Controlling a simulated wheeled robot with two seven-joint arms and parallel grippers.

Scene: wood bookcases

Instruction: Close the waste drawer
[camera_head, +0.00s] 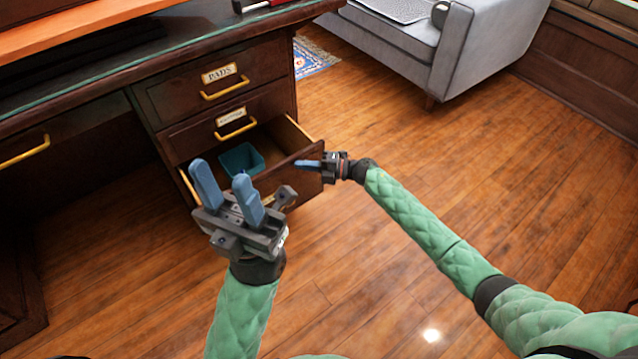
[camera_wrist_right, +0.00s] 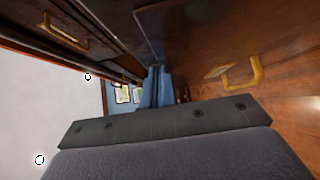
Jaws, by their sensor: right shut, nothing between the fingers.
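The waste drawer is the bottom drawer (camera_head: 306,179) of the desk, pulled well out, with a blue-green bin (camera_head: 241,160) inside. Its front also shows in the right wrist view with a label and brass handle (camera_wrist_right: 243,76). My right gripper (camera_head: 300,164) is shut and empty, its fingertips by the top edge of the drawer front; I cannot tell whether they touch it. Its blue fingers (camera_wrist_right: 155,88) show together in the right wrist view. My left gripper (camera_head: 227,182) is open and empty, in front of the drawer's left part in the head view, hiding part of it.
Above it are two closed drawers, the top one labelled PADS (camera_head: 219,73). The glass-edged desktop (camera_head: 170,45) runs over them. A grey sofa (camera_head: 450,50) stands at the back right. The wooden floor (camera_head: 420,140) right of the drawer is clear.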

